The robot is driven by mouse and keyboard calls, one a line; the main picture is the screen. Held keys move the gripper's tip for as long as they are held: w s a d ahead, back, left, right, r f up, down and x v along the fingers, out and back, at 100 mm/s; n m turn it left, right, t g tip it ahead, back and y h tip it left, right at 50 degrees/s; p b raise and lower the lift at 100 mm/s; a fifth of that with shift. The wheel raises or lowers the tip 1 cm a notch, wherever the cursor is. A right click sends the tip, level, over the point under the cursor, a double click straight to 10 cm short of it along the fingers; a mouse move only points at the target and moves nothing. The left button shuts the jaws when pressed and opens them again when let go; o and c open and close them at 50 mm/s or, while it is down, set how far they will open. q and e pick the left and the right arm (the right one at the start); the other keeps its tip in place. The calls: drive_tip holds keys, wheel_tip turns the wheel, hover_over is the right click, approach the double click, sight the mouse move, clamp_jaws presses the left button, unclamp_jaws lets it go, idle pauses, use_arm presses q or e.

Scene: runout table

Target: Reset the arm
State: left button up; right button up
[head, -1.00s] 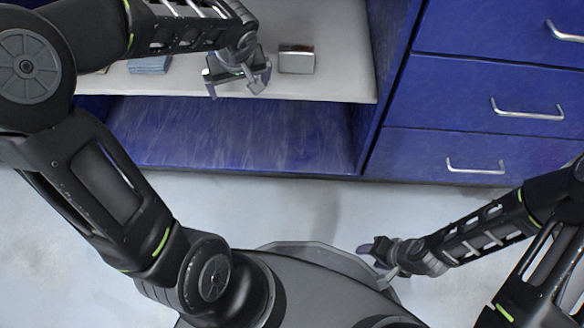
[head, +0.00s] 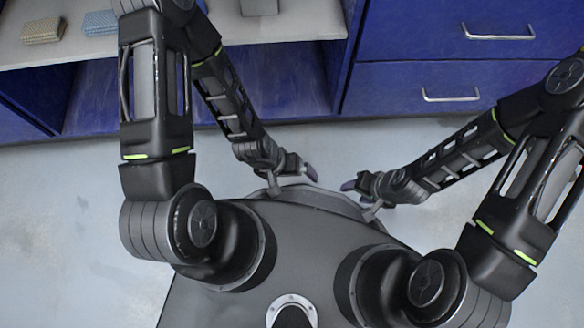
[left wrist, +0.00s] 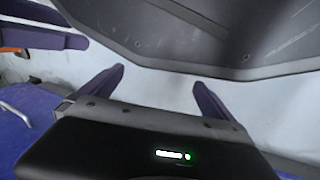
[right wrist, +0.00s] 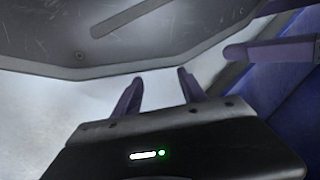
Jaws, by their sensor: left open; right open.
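My left gripper (head: 292,178) hangs low in front of the cabinet, close to the front of my own base. Its two fingers stand apart and hold nothing in the left wrist view (left wrist: 158,88). My right gripper (head: 360,198) is just to the right of it at nearly the same height. Its fingers are also apart and empty in the right wrist view (right wrist: 158,88). The two grippers face each other with a small gap between them.
A blue cabinet with drawers (head: 450,75) stands ahead. The light shelf top (head: 290,28) holds a tan sponge-like block (head: 43,31), a blue block (head: 100,22) and a grey metallic box (head: 259,6). The open blue compartment below looks empty. The pale floor (head: 60,210) is clear.

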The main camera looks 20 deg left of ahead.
use_arm(q)
drive_tip(key=shift+r, duration=0.1)
use_arm(e)
drive_tip(key=shift+r, duration=0.1)
use_arm(q)
wheel_tip(320, 180, up, 33)
drive_tip(key=s+d+p, duration=0.1)
drive_tip(key=s+p, duration=0.1)
drive_tip(key=p, duration=3.1)
drive_tip(key=shift+s+d+g, duration=0.2)
drive_tip(key=shift+d+g, duration=0.1)
drive_tip(key=shift+d, duration=0.1)
use_arm(e)
wheel_tip(320, 180, up, 33)
drive_tip(key=s+a, duration=0.1)
drive_tip(key=s, duration=0.1)
drive_tip(key=shift+s+a+g, duration=0.3)
drive_tip(key=shift+a, duration=0.1)
